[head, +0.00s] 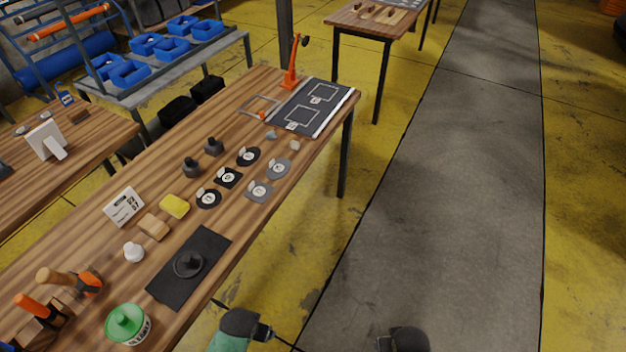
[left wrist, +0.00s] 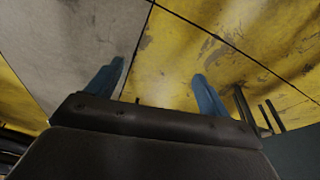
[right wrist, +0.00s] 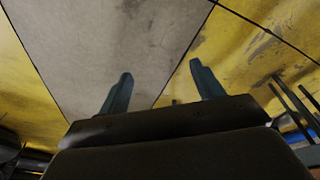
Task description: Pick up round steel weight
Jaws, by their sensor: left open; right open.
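On the wooden workbench (head: 98,232) in the head view, a dark round disc with a raised knob (head: 188,262) sits on a black mat (head: 213,243). Two small dark knobbed weights (head: 191,167) and (head: 214,147) stand farther back. I cannot tell for sure which is the round steel weight. My left gripper (head: 266,332) is low at the bottom, right of the bench edge and apart from everything. It is open and empty in the left wrist view (left wrist: 157,88). My right gripper (head: 384,343) is at the bottom edge; the right wrist view shows it open and empty (right wrist: 162,86).
Several round and square labelled patches (head: 248,156), a yellow sponge (head: 174,206), a wooden block (head: 153,226), a white knob-shaped item (head: 133,252), a green-lidded tub (head: 128,325) and orange-handled tools (head: 90,282) share the bench. Open floor (head: 440,200) lies to its right.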

